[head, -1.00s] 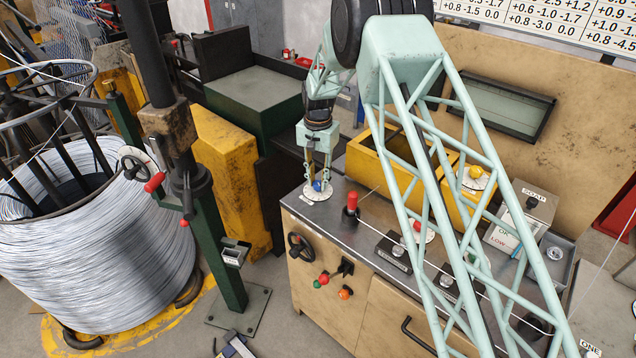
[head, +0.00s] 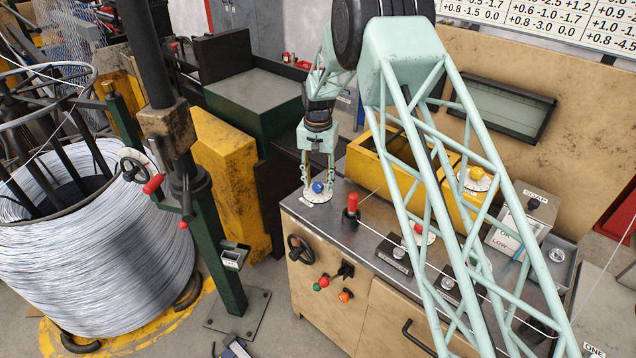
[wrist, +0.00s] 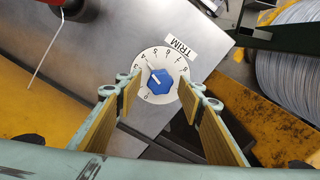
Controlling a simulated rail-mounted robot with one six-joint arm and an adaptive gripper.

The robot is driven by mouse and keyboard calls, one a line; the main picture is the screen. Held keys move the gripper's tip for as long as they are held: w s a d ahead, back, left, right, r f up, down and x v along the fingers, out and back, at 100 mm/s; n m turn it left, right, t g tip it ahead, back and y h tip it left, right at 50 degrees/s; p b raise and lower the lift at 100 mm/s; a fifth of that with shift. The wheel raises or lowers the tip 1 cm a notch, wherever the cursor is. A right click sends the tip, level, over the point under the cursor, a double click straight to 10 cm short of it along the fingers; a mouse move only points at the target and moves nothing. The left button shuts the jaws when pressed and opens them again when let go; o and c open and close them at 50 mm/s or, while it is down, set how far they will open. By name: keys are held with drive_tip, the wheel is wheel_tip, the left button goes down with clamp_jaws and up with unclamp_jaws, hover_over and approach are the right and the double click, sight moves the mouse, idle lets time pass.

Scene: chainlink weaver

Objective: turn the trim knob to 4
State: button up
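The trim knob (wrist: 160,82) is blue with a short white pointer line and sits at the centre of a round white dial (wrist: 171,57) marked with numerals. A "TRIM" label is beside the dial. The pointer slants up and left in the wrist view, seemingly near the 3; the exact reading is too small to be sure. My gripper (wrist: 163,99) is open, with one tan-padded finger on each side of the knob and gaps to it. In the head view, my gripper (head: 318,183) is right over the blue knob (head: 318,187) at the bench's back left corner.
A red-topped post (head: 352,203) stands on the bench right of the dial. A yellow box (head: 372,162) is behind it. A thin wire runs across the bench past small black blocks (head: 394,251). A large wire spool (head: 95,255) stands on the floor at left.

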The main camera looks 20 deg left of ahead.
sight(318, 185)
drive_tip(key=shift+r, duration=0.1)
wheel_tip(318, 185, up, 12)
idle(1.0)
idle(0.4)
